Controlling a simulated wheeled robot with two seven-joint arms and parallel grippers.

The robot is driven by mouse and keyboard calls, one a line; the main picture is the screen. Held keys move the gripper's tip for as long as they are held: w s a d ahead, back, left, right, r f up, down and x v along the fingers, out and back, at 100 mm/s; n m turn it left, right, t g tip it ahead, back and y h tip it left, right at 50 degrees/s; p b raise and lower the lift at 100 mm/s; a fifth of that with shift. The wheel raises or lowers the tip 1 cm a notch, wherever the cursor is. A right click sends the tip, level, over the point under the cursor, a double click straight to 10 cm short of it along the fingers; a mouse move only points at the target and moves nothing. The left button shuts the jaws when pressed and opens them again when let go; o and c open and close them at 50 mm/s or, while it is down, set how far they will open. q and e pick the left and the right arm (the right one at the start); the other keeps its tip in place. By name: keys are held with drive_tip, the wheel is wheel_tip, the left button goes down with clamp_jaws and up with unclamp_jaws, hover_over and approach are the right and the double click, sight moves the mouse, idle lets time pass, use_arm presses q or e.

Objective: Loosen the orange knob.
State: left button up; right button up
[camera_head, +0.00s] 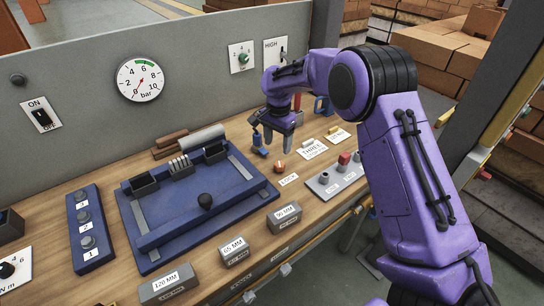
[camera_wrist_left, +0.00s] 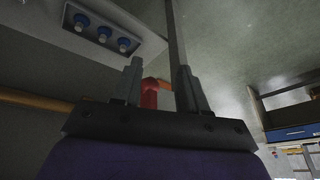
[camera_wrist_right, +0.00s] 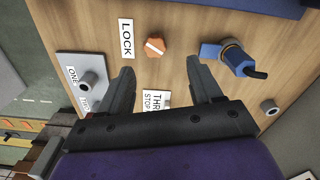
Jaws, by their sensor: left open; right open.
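The orange knob (camera_head: 279,167) sits on the wooden bench top beside the LOCK label (camera_head: 289,180). In the right wrist view the knob (camera_wrist_right: 156,46) has a pale line across its top. My right gripper (camera_head: 278,147) is open, pointing down above the bench close to the knob. In its wrist view the knob lies beyond the fingertips (camera_wrist_right: 160,76), roughly between their lines, and nothing is held. My left gripper (camera_wrist_left: 159,66) is open; it is outside the head view. A red object (camera_wrist_left: 150,94) shows between its fingers, and contact cannot be told.
A blue fitting (camera_wrist_right: 222,54) with a black end stands right of the knob in the right wrist view. A grey plate with buttons (camera_head: 334,181) and the THREE label (camera_head: 312,149) are close by. The blue fixture (camera_head: 160,243) fills the bench's middle.

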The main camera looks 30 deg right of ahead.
sight(279, 165)
drive_tip(key=s+f, duration=0.2)
drive_tip(key=f, duration=0.1)
drive_tip(key=shift+p, duration=0.3)
drive_tip(key=f, duration=0.1)
drive_tip(key=w+f, duration=0.1)
drive_tip(key=f, duration=0.3)
drive_tip(key=shift+w+d+f+p, duration=0.1)
drive_tip(key=shift+w+f+p, duration=0.1)
drive_tip(key=shift+w+p, duration=0.1)
drive_tip(key=shift+s+r, duration=0.2)
drive_tip(key=shift+s, duration=0.15)
drive_tip(key=shift+c, duration=0.8)
drive_tip(key=c, duration=0.9)
